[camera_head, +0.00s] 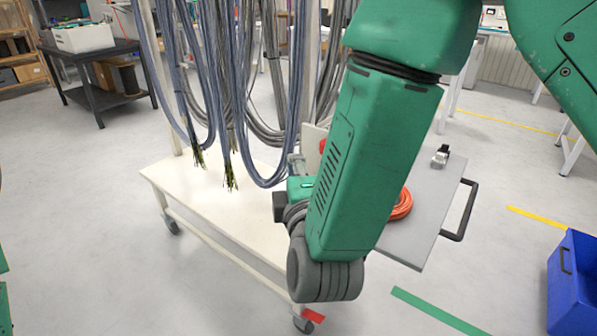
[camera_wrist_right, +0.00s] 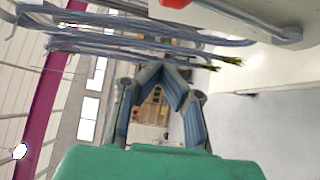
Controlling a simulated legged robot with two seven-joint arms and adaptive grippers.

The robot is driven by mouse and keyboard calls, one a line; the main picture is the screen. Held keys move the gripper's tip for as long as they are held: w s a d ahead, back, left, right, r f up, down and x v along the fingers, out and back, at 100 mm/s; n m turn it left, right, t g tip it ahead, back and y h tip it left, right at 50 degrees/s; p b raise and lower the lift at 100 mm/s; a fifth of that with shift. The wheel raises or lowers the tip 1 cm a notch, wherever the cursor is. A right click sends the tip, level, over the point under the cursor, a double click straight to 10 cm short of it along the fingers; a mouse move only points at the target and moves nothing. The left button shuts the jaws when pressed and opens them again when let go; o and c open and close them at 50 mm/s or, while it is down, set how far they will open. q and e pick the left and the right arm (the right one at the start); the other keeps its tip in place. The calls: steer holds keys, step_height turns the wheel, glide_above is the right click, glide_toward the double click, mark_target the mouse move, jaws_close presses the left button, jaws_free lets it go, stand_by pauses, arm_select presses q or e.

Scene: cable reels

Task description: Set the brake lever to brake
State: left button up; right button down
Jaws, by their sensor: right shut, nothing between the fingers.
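A red lever (camera_head: 313,316) sticks out at the caster (camera_head: 303,324) under the near corner of the white cart (camera_head: 205,198). I cannot tell its setting. A small red part (camera_head: 322,146) shows behind my right arm, mostly hidden. In the right wrist view, a red part (camera_wrist_right: 175,3) and an orange-red bar are cut off at the top edge. My right gripper (camera_head: 296,162) is above the cart's top near the hanging cables, partly hidden by my arm. In the right wrist view its fingers (camera_wrist_right: 168,70) are shut and empty. My left gripper is out of view.
Grey cables (camera_head: 225,90) with frayed ends hang over the cart. A grey board with a black handle (camera_head: 461,210) and an orange cable coil (camera_head: 402,205) is to the right. A blue bin (camera_head: 575,285) stands at the right edge. The floor on the left is clear.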

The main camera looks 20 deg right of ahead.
steer(key=shift+w+d, duration=2)
steer(key=shift+d, duration=0.25)
steer(key=shift+a+b, duration=0.1)
steer(key=shift+b, duration=0.25)
